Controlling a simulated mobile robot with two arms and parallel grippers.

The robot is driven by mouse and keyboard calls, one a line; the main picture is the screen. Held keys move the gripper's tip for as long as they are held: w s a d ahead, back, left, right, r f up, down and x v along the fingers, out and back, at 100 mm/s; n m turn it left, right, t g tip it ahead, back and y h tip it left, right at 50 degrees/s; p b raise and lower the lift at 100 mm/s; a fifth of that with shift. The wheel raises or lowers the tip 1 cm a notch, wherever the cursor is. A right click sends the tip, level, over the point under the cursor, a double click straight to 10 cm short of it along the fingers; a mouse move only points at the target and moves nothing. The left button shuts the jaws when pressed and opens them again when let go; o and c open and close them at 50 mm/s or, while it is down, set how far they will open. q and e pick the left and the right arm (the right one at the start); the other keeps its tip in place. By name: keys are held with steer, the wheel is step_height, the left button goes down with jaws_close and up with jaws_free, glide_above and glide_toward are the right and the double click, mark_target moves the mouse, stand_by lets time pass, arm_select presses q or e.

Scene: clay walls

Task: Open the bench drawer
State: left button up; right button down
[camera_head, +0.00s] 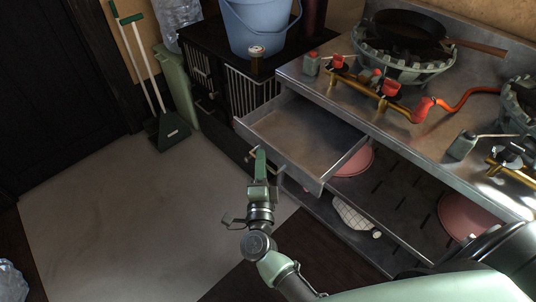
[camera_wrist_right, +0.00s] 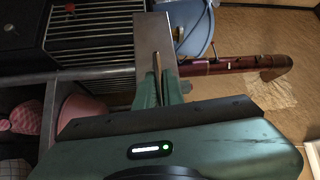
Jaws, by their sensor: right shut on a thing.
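The bench drawer (camera_head: 308,135) is pulled out from the steel bench, and its empty interior shows in the head view. My right gripper (camera_head: 259,160) is at the drawer's front, shut on the drawer handle (camera_head: 251,154), which is mostly covered by the fingers. In the right wrist view the gripper's green fingers (camera_wrist_right: 158,88) close around the thin handle (camera_wrist_right: 157,62), in front of the grey drawer front (camera_wrist_right: 152,32). My left gripper is not in view.
The bench top holds gas burners, a black pan (camera_head: 409,26) and an orange hose (camera_head: 455,101). Pink bowls (camera_head: 356,161) sit on the shelf below. A black cabinet with a blue bucket (camera_head: 256,27) stands behind the drawer.

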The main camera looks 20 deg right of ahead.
steer(key=shift+s+a+f, duration=0.1)
steer(key=c, duration=1.5)
jaws_free()
steer(key=v, duration=0.7)
steer(key=shift+s+a, duration=0.15)
steer(key=shift+s, duration=0.15)
